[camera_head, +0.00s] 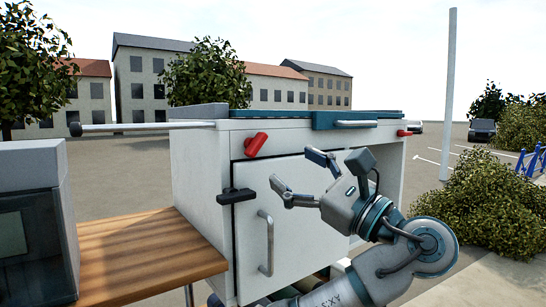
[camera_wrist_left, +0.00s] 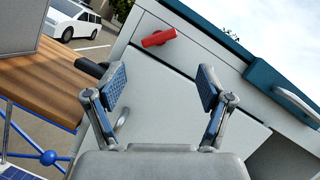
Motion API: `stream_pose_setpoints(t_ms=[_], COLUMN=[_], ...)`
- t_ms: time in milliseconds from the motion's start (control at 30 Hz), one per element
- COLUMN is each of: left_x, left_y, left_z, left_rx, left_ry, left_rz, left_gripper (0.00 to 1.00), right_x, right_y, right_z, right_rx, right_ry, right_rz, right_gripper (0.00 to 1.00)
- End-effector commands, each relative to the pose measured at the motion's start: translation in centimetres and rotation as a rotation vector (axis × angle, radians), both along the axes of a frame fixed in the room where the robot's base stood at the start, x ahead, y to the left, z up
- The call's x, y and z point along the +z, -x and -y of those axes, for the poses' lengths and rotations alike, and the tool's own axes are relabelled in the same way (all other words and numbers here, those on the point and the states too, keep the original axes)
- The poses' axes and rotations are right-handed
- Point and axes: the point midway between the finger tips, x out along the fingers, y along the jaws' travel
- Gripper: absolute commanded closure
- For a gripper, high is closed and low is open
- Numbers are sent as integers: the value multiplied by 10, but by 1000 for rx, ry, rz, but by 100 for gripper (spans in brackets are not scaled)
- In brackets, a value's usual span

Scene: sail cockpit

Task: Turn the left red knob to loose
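The left red knob (camera_head: 256,144) is on the upper front of the white cabinet (camera_head: 200,175), above its door; it sits tilted. It also shows in the left wrist view (camera_wrist_left: 158,38), beyond the fingertips and between their lines. My left gripper (camera_head: 295,171) is open and empty in front of the door, right of and a little below the knob, not touching it. In the left wrist view the two fingers (camera_wrist_left: 162,78) stand wide apart. A second red knob (camera_head: 404,133) is at the cabinet's right end. My right gripper is not in view.
A black latch (camera_head: 236,196) and a curved door handle (camera_head: 267,243) are on the cabinet front. A teal lid (camera_head: 335,119) with a handle tops the cabinet. A wooden shelf (camera_head: 145,250) and a grey box (camera_head: 35,220) stand at the left. Bushes (camera_head: 480,210) are at the right.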

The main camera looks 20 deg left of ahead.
Motion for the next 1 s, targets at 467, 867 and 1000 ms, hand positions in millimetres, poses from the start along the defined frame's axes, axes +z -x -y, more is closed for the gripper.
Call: stream_pose_setpoints(t_ms=[467,867,1000], left_x=[-13,-114,-249], left_y=[14,-70,-135], left_z=[29,35,39], left_rx=[1,-207,-417], left_ry=[2,121,362], left_rz=[-2,-83,-151], left_gripper=[21,60,60], right_x=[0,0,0], right_y=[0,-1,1], right_z=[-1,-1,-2], right_rx=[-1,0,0], right_ry=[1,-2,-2], right_rz=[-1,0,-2], right_gripper=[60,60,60])
